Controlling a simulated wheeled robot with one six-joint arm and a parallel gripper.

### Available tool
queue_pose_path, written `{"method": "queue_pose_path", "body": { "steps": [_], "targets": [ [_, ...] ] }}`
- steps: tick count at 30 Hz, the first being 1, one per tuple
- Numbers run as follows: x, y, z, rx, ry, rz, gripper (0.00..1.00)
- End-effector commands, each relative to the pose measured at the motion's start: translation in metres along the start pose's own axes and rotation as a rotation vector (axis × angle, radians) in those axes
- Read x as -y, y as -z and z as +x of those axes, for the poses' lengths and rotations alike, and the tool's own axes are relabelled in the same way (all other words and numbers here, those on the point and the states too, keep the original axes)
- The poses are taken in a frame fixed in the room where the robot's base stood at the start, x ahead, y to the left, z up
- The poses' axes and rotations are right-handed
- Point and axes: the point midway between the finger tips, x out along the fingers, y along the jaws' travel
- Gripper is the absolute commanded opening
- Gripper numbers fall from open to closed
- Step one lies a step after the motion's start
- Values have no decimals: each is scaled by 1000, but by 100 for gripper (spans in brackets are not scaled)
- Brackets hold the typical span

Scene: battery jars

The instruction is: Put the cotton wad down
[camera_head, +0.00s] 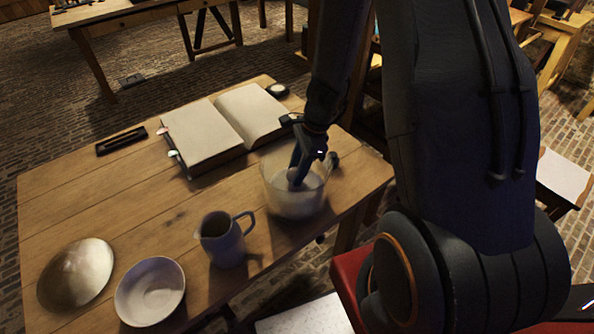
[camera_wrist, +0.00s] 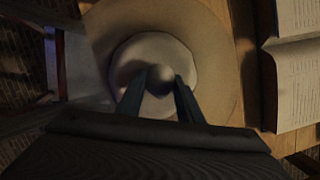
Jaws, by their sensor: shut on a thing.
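My gripper (camera_wrist: 160,88) is shut on the cotton wad (camera_wrist: 160,78), a small round greyish ball between the fingertips. In the head view my gripper (camera_head: 297,172) reaches down inside a clear glass jar (camera_head: 285,208), and the pale wad (camera_head: 293,176) shows at its tips. The jar stands upright near the table's right side and holds something whitish low down. In the wrist view the wad is over a pale round surface (camera_wrist: 190,62) inside the jar's rim. I cannot tell whether the wad touches it.
A grey jug (camera_head: 224,243) stands left of the jar. A white bowl (camera_head: 150,290) and a domed round object (camera_head: 76,273) are further left. An open book (camera_head: 205,132) lies behind the jar. The wooden table (camera_head: 130,195) is clear at the middle left.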

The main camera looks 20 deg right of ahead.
Motion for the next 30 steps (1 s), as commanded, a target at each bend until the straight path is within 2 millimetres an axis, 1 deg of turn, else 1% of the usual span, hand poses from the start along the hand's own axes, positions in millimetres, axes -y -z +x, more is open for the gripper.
{"method": "queue_pose_path", "body": {
  "steps": [3, 11, 26, 27, 29, 30],
  "targets": [
    [0, 2, 6, 0, -1, 0, 9],
    [0, 2, 7, -1, 0, 0, 9],
    [-1, 7, 21, -4, -2, 1, 9],
    [-2, 7, 21, -5, -3, 1, 35],
    [-1, 7, 22, -5, -4, 2, 45],
    [-2, 7, 22, -5, -5, 2, 52]
  ]
}}
